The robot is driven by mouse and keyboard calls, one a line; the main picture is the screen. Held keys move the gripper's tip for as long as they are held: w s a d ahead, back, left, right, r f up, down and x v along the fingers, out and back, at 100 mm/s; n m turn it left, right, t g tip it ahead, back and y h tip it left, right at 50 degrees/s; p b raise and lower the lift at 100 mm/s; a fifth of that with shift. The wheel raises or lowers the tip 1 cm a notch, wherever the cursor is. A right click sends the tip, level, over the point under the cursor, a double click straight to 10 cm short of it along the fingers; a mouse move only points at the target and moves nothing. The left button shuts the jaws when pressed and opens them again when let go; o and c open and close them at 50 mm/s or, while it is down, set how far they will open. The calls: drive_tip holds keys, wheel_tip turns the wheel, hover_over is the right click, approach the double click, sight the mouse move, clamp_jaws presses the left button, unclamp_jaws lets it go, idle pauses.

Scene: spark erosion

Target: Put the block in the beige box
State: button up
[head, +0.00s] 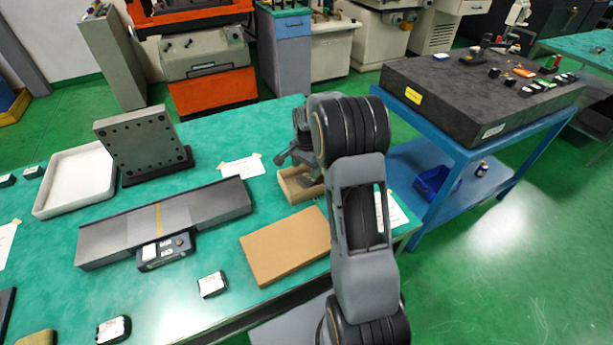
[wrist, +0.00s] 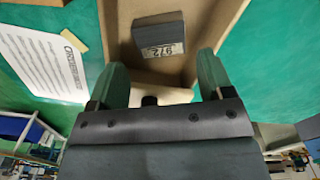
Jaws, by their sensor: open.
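The beige box (head: 289,190) stands open on the green bench top, beside my arm. It also fills the upper middle of the wrist view (wrist: 109,28). The block (wrist: 160,36) is dark grey with a pale label reading 972. In the wrist view it lies inside the box, on its floor. My gripper (wrist: 163,62) is over the near side of the box, with its two green fingers spread apart. The block is between and beyond the fingertips, touching neither, and nothing is held. In the head view, my arm hides part of the box and gripper.
A flat tan slab (head: 286,246) lies in front of the box. A white tray (head: 73,182), a drilled grey plate (head: 143,146) and a long grey bar (head: 165,222) are to the left. A paper sheet (wrist: 35,62) lies beside the box.

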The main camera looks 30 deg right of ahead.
sight(306, 179)
wheel_tip(306, 179, up, 6)
drive_tip(key=s+a+r+n+t, duration=0.2)
drive_tip(key=s+a+r+n, duration=0.4)
drive_tip(key=s+a+r, duration=0.3)
drive_tip(key=s+a+f+n+t, duration=0.1)
drive_tip(key=s+a+f+n, duration=0.1)
drive_tip(key=s+n, duration=0.5)
drive_tip(key=shift+s+a+f+n+t, duration=0.15)
drive_tip(key=shift+s+a+n+t, duration=0.4)
drive_tip(key=shift+s, duration=2.8)
drive_tip(key=shift+a+g, duration=0.15)
drive_tip(key=shift+g, duration=0.1)
drive_tip(key=shift+r, duration=0.25)
drive_tip(key=shift+m, duration=0.25)
drive_tip(key=shift+c, duration=0.3)
